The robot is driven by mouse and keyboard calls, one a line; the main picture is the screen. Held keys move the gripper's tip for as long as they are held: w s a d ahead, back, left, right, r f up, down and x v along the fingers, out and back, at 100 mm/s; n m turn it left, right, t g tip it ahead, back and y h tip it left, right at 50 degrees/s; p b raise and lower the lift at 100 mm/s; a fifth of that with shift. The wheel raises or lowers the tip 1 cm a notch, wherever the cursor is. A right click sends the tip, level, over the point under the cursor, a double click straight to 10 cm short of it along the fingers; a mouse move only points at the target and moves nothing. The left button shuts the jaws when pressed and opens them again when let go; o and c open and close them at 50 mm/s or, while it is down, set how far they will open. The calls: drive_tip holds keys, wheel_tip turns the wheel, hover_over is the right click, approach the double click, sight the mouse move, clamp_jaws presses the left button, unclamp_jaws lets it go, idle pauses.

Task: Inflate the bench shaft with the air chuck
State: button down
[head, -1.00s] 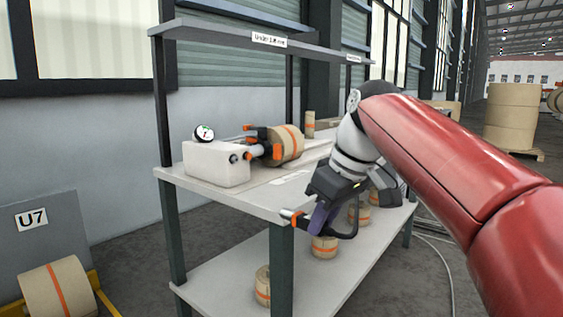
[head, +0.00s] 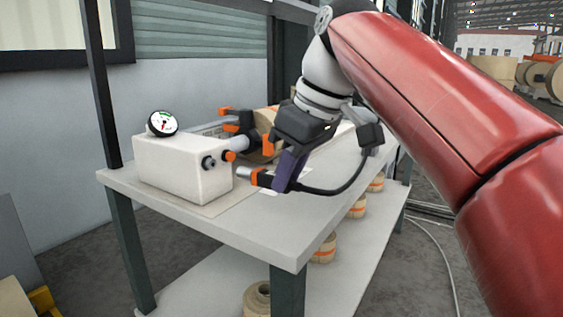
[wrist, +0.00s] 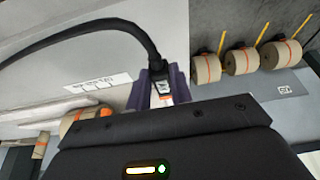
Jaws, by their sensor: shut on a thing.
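My gripper (head: 287,172), with purple fingers, is shut on the air chuck (head: 254,176), a small tool with an orange band, a grey tip and a black hose. The chuck points left, over the bench top and just right of the white box. The bench shaft (head: 240,143) is grey with an orange end and lies behind and slightly above the chuck tip; they look apart. Orange holders and my gripper partly hide the shaft and its kraft roll (head: 265,120). In the wrist view the chuck (wrist: 163,92) sits between the fingers; its tip is hidden.
The white box (head: 180,168) with a round gauge (head: 162,123) and a dark knob stands on the bench (head: 230,228). The bench front is clear. Several rolls stand on the lower shelf. A dark upright post (head: 103,90) rises at the bench's left.

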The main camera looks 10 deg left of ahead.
sight(256, 170)
drive_tip(key=shift+w+a+r+p, duration=0.1)
drive_tip(key=shift+w+a+p, duration=0.2)
drive_tip(key=shift+a, duration=0.45)
drive_tip(key=shift+w+a+p, duration=0.25)
drive_tip(key=shift+a+p, duration=0.15)
drive_tip(key=shift+a, duration=0.35)
drive_tip(key=shift+w+a+r+p, duration=0.1)
drive_tip(key=shift+w+a+p, duration=0.2)
drive_tip(key=shift+a, duration=0.45)
drive_tip(key=shift+w+a+f+p, duration=0.25)
drive_tip(key=shift+a+p, duration=0.1)
drive_tip(key=shift+a, duration=0.2)
drive_tip(key=shift+a, duration=0.1)
drive_tip(key=shift+s, duration=0.1)
